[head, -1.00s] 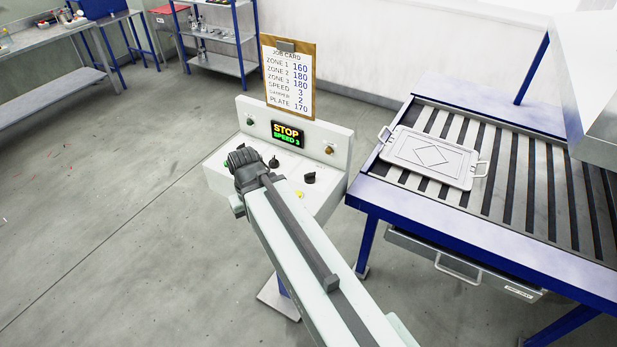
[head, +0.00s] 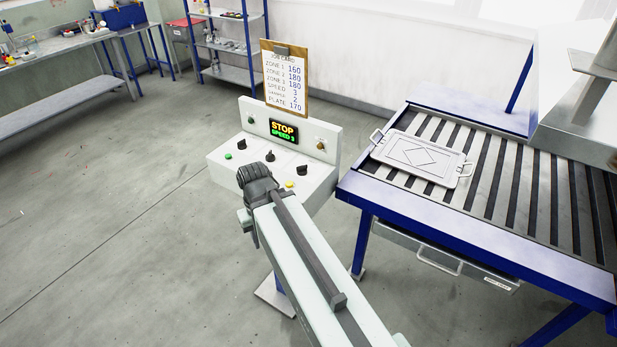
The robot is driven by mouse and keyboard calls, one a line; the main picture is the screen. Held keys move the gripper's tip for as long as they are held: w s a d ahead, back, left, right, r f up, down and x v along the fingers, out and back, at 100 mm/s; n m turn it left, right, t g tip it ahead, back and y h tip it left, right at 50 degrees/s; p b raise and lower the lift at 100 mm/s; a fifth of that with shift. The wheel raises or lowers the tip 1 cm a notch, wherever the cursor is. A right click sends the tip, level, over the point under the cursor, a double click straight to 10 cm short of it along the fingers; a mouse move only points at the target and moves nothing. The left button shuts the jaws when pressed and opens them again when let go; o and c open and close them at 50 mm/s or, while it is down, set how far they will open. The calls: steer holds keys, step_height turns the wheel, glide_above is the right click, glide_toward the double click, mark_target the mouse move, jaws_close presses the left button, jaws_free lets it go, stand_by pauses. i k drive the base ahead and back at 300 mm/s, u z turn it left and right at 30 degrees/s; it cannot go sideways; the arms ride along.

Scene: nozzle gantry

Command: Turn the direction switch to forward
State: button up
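The white control box (head: 216,162) stands ahead of me, with a display (head: 284,131) reading STOP, SPEED 3. Its sloped top carries a left black knob (head: 241,144), a middle black knob (head: 270,156) and a right black knob (head: 302,170). Their labels are too small to read, so I cannot tell which is the direction switch. A green button (head: 228,156) and a yellow button (head: 289,184) are there too. My gripper (head: 254,178) is at the box's near edge, seen from behind; its fingers are hidden, and the arm covers part of the box front.
A job card (head: 286,85) on a clipboard stands behind the box. A blue-framed slatted table (head: 520,180) with a handled plate (head: 421,160) is close on the right. A workbench (head: 70,65) and shelves (head: 232,45) are at the back left. The left floor is clear.

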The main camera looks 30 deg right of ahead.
mark_target(302, 171)
steer(key=u, duration=1.25)
steer(key=i, duration=0.4)
steer(key=u, duration=0.25)
